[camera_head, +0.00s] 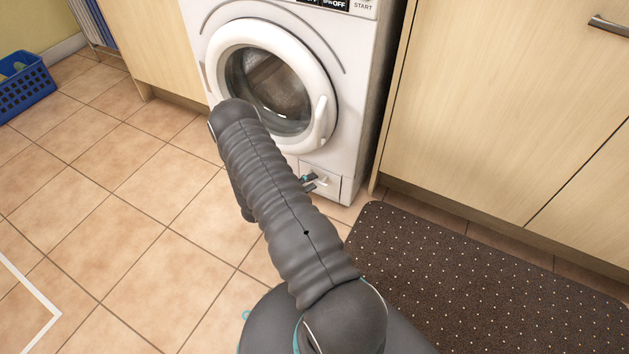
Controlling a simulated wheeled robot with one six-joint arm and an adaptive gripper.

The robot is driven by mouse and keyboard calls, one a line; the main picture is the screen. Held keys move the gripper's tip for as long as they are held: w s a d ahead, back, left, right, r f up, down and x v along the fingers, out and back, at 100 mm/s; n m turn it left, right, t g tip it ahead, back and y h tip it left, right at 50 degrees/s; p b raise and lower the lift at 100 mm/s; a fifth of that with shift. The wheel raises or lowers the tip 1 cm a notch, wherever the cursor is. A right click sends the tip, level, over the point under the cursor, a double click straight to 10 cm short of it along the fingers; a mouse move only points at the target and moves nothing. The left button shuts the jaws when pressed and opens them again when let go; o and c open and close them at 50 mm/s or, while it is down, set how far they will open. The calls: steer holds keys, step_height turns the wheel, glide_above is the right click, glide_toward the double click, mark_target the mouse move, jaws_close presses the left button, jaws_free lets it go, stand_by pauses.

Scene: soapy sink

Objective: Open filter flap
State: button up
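The white washing machine (354,110) stands against the cabinets, with its round glass door closed. The filter flap (333,188) is a small white panel low on the machine's front, near its right corner. My gripper (311,181) shows only as small dark and teal parts in front of the flap. The rest of it is hidden behind my grey arm, which crosses the middle of the view. I cannot tell whether the fingers touch the flap or are open or shut. The flap's left part is covered, and whether it is ajar is unclear.
A dark dotted mat (480,285) lies on the floor at right, below wooden cabinets (500,100). A blue basket (24,88) stands at far left. The tiled floor (110,240) at left is clear, with a white line marking (35,300).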

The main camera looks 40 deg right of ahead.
steer(key=shift+d+f, duration=0.15)
steer(key=shift+d, duration=0.85)
jaws_close()
steer(key=shift+d, duration=0.1)
